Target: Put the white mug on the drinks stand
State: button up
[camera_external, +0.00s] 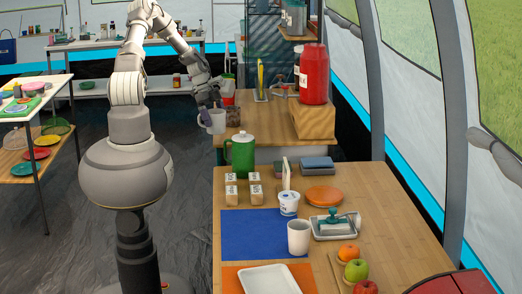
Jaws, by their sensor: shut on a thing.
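My gripper (209,103) is shut on a white mug (217,123), which looks light grey in the shade. The mug hangs below the fingers at the left edge of the far wooden counter (262,122), by a dark block. Its exact height over the counter is hard to tell. No stand is labelled as the drinks stand; a red drinks dispenser (314,76) rests on a wooden block (313,123) on this counter.
The near table (378,220) holds labelled small blocks, a tub (289,203), an orange disc (324,194), a tray with a teal-handled tool and fruit. A shelf table (40,155) with plates stands left.

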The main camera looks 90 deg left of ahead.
jog(key=w+a, duration=0.2)
jog(key=w+a+b, duration=0.1)
jog(key=w+a, duration=0.1)
jog(key=w+a+f+b, duration=0.1)
jog(key=w+a, duration=0.1)
jog(key=a, duration=0.1)
jog(key=shift+w, duration=0.15)
notch_tip(320, 180, down, 4)
jog(key=shift+r+b, duration=0.15)
jog(key=shift+b, duration=0.75)
jog(key=shift+r, duration=0.15)
jog(key=o, duration=0.9)
jog(key=shift+c, duration=0.2)
jog(key=p+v, duration=0.4)
jog(key=v, duration=0.8)
